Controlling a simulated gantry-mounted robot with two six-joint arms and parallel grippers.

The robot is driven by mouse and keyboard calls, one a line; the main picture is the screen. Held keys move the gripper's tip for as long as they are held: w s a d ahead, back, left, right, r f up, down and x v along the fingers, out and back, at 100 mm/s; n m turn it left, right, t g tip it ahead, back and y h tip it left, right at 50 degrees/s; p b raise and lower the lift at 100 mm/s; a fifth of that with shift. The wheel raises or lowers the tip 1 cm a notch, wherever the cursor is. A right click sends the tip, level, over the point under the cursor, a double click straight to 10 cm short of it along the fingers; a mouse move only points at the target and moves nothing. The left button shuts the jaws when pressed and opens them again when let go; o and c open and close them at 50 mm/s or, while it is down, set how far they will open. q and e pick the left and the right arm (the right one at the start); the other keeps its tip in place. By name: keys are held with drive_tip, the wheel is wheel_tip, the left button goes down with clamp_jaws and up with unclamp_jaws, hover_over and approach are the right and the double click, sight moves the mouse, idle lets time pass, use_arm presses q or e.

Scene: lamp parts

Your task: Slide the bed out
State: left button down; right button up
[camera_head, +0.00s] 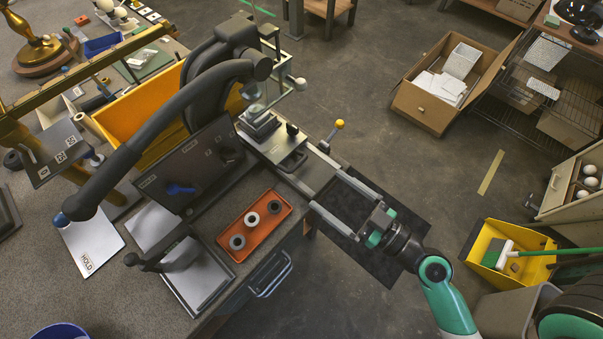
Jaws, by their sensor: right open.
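The bed, a flat metal plate (292,160) on the machine at the bench's edge, sits below the machine's head. Its narrow metal end reaches out past the bench toward my right gripper. A stacked metal block (260,123) is at the back of the bed. My right gripper (326,191) has its two long grey fingers spread wide apart with nothing between them. Its fingertips are close to the bed's outer end; whether they touch it I cannot tell. My left gripper is not in view.
A lever with a yellow knob (339,124) stands beside the bed. A large dark curved arm of the machine (165,115) spans the bench. An orange tray (254,225) with several rings lies in front.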

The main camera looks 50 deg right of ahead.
sight(300, 166)
drive_tip(key=shift+m+h, duration=0.3)
drive_tip(key=shift+h, duration=0.1)
drive_tip(key=w+p, duration=0.1)
drive_tip(key=w, duration=0.2)
drive_tip(key=w+f+p, duration=0.1)
drive_tip(key=w+p, duration=0.1)
drive_tip(key=w, duration=0.2)
drive_tip(key=w+d+p, duration=0.1)
drive_tip(key=w, duration=0.2)
drive_tip(key=shift+w+f, duration=0.15)
drive_tip(key=shift+w, duration=0.1)
drive_tip(key=shift+w+f, duration=0.1)
drive_tip(key=shift+w, duration=0.35)
clamp_jaws()
